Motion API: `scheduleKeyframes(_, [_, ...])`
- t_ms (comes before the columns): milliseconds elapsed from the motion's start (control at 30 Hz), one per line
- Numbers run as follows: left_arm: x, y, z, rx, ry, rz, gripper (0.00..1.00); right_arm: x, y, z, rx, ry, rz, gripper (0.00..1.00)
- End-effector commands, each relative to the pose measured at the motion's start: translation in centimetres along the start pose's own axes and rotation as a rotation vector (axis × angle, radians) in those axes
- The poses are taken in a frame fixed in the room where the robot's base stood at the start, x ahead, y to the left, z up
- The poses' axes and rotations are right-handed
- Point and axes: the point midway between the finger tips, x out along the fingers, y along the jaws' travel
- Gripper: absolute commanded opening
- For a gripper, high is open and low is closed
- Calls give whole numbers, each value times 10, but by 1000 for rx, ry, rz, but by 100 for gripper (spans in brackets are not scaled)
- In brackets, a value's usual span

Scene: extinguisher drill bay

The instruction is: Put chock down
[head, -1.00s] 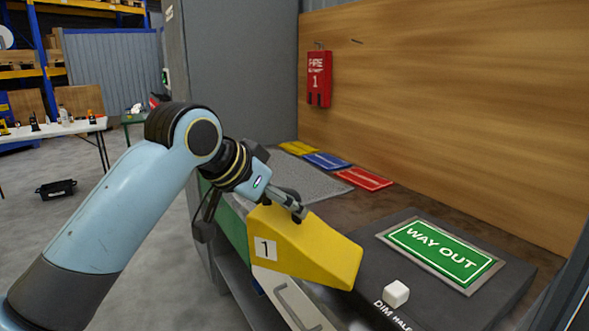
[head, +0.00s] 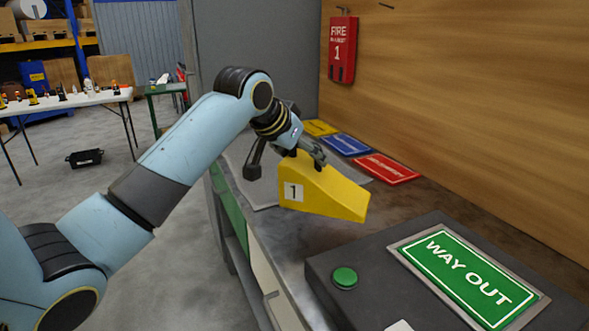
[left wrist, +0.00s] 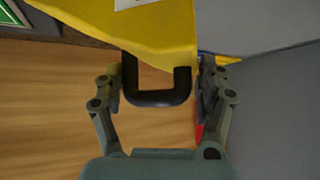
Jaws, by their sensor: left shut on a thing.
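The yellow wedge chock (head: 325,192) has a white label with a 1 and a black handle. My left gripper (head: 306,153) is shut on that handle from above. In the left wrist view the black handle (left wrist: 157,98) sits between the two fingers, below the yellow body (left wrist: 150,28). The chock is over the bench top (head: 285,235), by the front edge of the grey mat (head: 240,184). I cannot tell whether its underside touches the bench. My right gripper is not in view.
A dark box with a green WAY OUT sign (head: 468,277) and a green button (head: 344,277) stands at the right front. Yellow (head: 320,128), blue (head: 346,145) and red (head: 381,168) plates lie behind the chock. A red fire blanket case (head: 342,50) hangs on the wooden wall.

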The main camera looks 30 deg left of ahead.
Motion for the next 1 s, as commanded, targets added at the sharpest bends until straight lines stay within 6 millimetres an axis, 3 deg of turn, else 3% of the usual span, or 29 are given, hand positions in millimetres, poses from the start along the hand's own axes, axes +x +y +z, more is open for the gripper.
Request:
scheduleKeyframes(100, [21,-26,2,0,3,-5,16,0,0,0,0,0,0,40])
scheduleKeyframes(333, [50,-56,6,0,5,0,16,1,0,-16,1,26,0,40])
scheduleKeyframes(467, [55,-61,8,1,6,1,16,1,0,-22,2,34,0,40])
scheduleKeyframes(733, [79,-59,33,0,5,1,16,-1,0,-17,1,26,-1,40])
scheduleKeyframes(1000, [83,-59,37,1,5,1,16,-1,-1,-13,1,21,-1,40])
